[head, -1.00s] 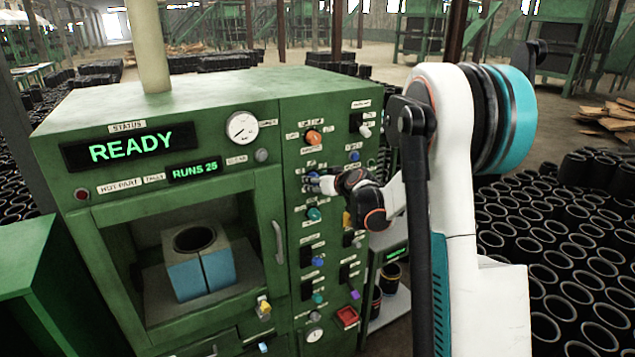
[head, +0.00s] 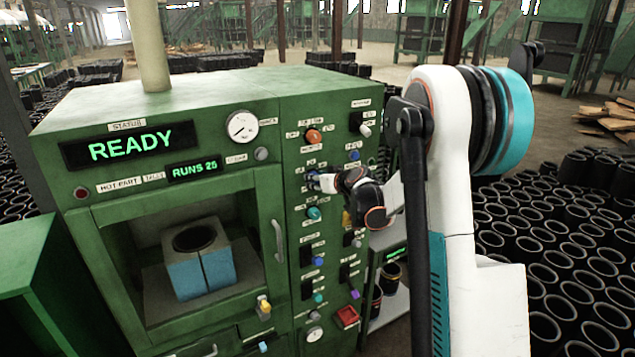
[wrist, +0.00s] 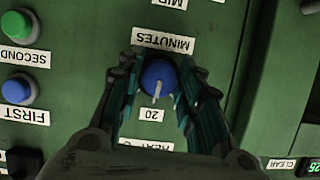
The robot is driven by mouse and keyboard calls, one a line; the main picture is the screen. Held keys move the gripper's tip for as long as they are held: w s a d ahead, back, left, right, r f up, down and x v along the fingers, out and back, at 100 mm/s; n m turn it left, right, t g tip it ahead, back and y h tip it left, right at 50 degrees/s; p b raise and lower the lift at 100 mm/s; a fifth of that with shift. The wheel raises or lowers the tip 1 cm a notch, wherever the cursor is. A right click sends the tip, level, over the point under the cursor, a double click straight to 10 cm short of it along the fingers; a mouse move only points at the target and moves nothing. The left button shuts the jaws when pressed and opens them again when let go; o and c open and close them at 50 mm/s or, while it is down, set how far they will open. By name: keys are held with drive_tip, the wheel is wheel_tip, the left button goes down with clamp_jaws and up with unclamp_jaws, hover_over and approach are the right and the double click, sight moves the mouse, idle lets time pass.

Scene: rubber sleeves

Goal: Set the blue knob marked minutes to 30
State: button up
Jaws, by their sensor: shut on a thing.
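The blue knob (wrist: 158,76) sits on the green panel under the minutes label (wrist: 163,39), which appears upside down in the wrist view. Its white pointer line is turned toward the small plate reading 20 (wrist: 151,115). My gripper (wrist: 160,82) has one finger on each side of the knob and is shut on it. In the head view my gripper (head: 322,182) is at the upper middle of the control panel, largely covering the knob.
A green button (wrist: 17,26) and a blue button (wrist: 18,88) sit beside the knob in the wrist view. In the head view an orange knob (head: 313,136) is above my gripper and a teal knob (head: 313,213) below. The display (head: 131,145) reads READY.

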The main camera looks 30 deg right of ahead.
drive_tip(key=shift+d+f+m+t+y+b, duration=0.1)
drive_tip(key=shift+m+t+y+b, duration=0.05)
drive_tip(key=shift+m+y+b, duration=1.05)
drive_tip(key=shift+d+m+t+y+b, duration=0.15)
drive_tip(key=shift+m+y+b, duration=0.55)
drive_tip(key=shift+m+b, duration=0.85)
drive_tip(key=shift+a+m, duration=0.1)
drive_tip(key=shift+m, duration=0.15)
drive_tip(key=o, duration=1)
drive_tip(key=v, duration=1.2)
drive_tip(key=shift+a+f, duration=0.1)
